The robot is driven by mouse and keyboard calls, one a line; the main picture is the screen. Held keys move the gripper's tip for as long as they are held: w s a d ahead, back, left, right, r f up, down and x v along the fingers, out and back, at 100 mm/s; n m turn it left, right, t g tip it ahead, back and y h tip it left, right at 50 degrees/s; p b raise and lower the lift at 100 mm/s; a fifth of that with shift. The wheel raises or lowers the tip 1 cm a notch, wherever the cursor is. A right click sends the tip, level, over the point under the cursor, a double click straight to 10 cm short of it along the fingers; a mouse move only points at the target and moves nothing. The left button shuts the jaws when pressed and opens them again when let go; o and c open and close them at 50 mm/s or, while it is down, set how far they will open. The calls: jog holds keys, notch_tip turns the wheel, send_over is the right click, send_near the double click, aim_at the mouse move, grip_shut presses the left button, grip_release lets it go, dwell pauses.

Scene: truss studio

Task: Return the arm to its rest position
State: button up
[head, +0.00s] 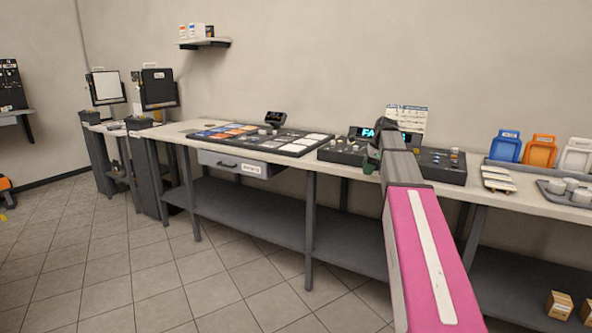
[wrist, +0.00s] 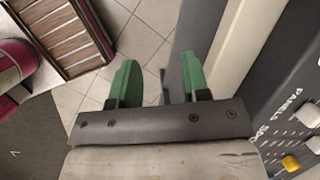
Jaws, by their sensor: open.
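My arm, with a pink and grey link, reaches out over the long bench (head: 185,135) in the head view. In the wrist view my gripper (wrist: 155,85) shows two green fingers spread well apart. Nothing is between them; tiled floor and the bench edge lie beyond.
A control panel (wrist: 295,125) with knobs is close on the right of the wrist view. A tray of tiles (head: 265,138) lies left of my arm. Blue (head: 507,146) and orange (head: 540,151) bins stand on the right. The floor (head: 150,275) in front is clear.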

jog(key=s+a+f+n+h, duration=0.1)
jog(key=s+a+f+n, duration=0.2)
jog(key=s+f+n, duration=0.3)
jog(key=s+a+f+n+g+h, duration=0.1)
jog(key=s+a+f+n, duration=0.2)
jog(key=s+f+n, duration=0.4)
jog(key=s+a+f+n+h, duration=0.1)
jog(key=s+a+f+n, duration=0.2)
jog(key=s+f, duration=1.3)
notch_tip(320, 180, down, 6)
jog(key=n, duration=0.3)
jog(key=shift+a+f+n+g, duration=0.15)
jog(key=shift+a+n+g, duration=0.15)
jog(key=shift+g, duration=0.1)
